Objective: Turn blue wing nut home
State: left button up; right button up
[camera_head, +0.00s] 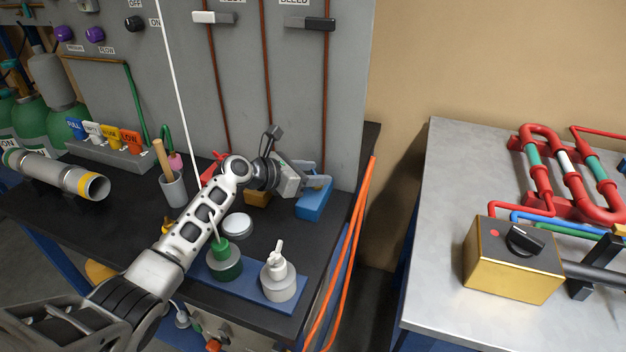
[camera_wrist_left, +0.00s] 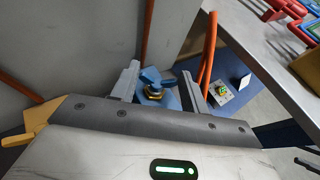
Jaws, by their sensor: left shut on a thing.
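The blue wing nut (camera_wrist_left: 150,76) sits on a brass-coloured threaded part above a blue block, between the two fingers in the left wrist view. The blue block (camera_head: 312,206) stands on the black bench near its right end, by the grey panel. My left gripper (camera_head: 318,178) reaches over this block and is shut on the blue wing nut, with a finger on each side of it in the left wrist view (camera_wrist_left: 162,88). In the head view the gripper hides most of the nut. My right gripper is not in view.
A yellow block (camera_head: 257,199) and a red part (camera_head: 212,170) stand left of the blue block. A green bottle (camera_head: 224,261) and a white pump bottle (camera_head: 278,278) stand on a blue tray (camera_head: 252,289) in front. Orange hoses (camera_head: 352,235) hang off the bench's right edge.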

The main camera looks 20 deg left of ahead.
pick_arm(q)
jog(key=m+g+h+b, duration=0.2)
jog(key=m+b, duration=0.1)
jog(key=shift+w+a+f+g, duration=0.15)
jog(key=shift+w+f+g, duration=0.05)
jog(key=shift+g, duration=0.1)
jog(key=shift+w+m+g+h+b, duration=0.1)
jog(key=shift+m+g+h+b, duration=0.65)
jog(key=shift+b, duration=0.5)
jog(key=shift+m+g+b, duration=0.35)
jog(key=shift+b, duration=0.2)
jog(key=m+g+h+b, duration=0.1)
jog(key=b, duration=0.1)
jog(key=shift+a+r+m+g+b, duration=0.1)
jog(key=shift+m+g+b, duration=0.2)
jog(key=shift+g+b, duration=0.1)
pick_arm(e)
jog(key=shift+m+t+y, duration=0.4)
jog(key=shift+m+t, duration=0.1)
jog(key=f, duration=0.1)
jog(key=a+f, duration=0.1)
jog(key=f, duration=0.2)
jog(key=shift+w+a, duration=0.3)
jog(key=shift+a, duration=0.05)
pick_arm(q)
jog(key=shift+r+m+g+b, duration=0.15)
jog(key=shift+m+g+b, duration=0.15)
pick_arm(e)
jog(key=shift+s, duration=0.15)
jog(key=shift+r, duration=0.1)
